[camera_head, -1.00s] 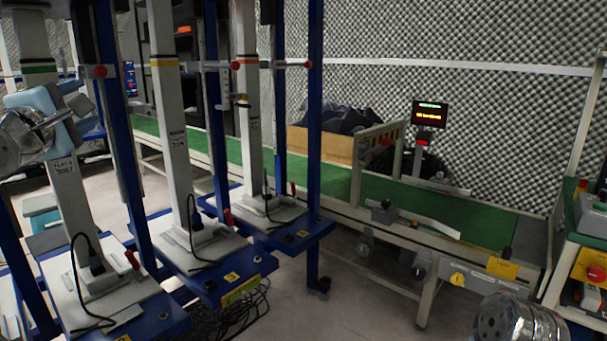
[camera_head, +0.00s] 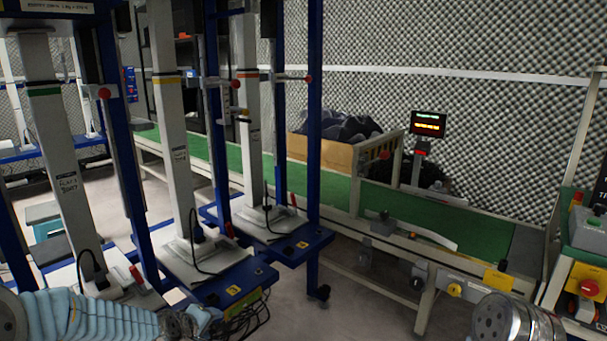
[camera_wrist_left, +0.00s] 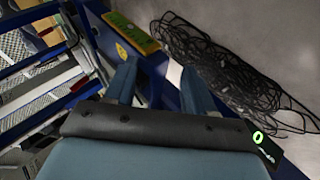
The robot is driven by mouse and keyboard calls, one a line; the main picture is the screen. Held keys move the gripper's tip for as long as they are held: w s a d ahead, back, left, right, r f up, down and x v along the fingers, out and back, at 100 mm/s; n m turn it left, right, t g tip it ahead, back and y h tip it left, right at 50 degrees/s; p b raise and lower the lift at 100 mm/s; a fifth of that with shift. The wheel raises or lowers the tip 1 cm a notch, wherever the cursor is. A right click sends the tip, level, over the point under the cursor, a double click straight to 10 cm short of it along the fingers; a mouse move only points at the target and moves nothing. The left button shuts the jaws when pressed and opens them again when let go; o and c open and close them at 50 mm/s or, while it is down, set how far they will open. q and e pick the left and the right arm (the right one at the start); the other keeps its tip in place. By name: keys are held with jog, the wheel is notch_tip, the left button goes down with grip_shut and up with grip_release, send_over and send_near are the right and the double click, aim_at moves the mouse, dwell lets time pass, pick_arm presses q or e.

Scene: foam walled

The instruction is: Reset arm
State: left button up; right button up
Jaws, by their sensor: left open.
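My left arm, in a light blue sleeve, comes in low from the bottom left of the head view. My left gripper (camera_head: 208,320) is at its end, small and partly cut by the frame edge, in front of the blue stands' base. In the left wrist view the gripper (camera_wrist_left: 160,82) is open, with its two blue fingers apart and nothing between them. My right gripper is not in view; only a round metal part of my right arm shows at the bottom right.
Blue-framed stands with grey columns (camera_head: 174,150) and blue bases (camera_head: 240,285) fill the left. Black cables (camera_wrist_left: 215,65) lie on the floor beside them. A green conveyor (camera_head: 440,212) runs behind, with a cardboard box (camera_head: 325,152) beyond it. Clear floor (camera_head: 370,310) lies right of the stands.

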pick_arm(q)
jog(key=s+d+f+m+g+p, duration=0.1)
jog(key=s+d+f+m+g, duration=0.2)
jog(key=s+f, duration=0.4)
jog(key=s+d+f+m+g+h+p, duration=0.1)
jog(key=s+d+f+m+g, duration=0.1)
jog(key=s+f, duration=0.5)
jog(key=s+d+f+m+g+p, duration=0.1)
jog(key=s+d+f+m+g, duration=0.2)
jog(key=s, duration=1.1)
jog(key=d+f, duration=0.3)
jog(key=f, duration=0.1)
jog(key=shift+d+m+g+h, duration=0.3)
jog(key=shift+m, duration=0.1)
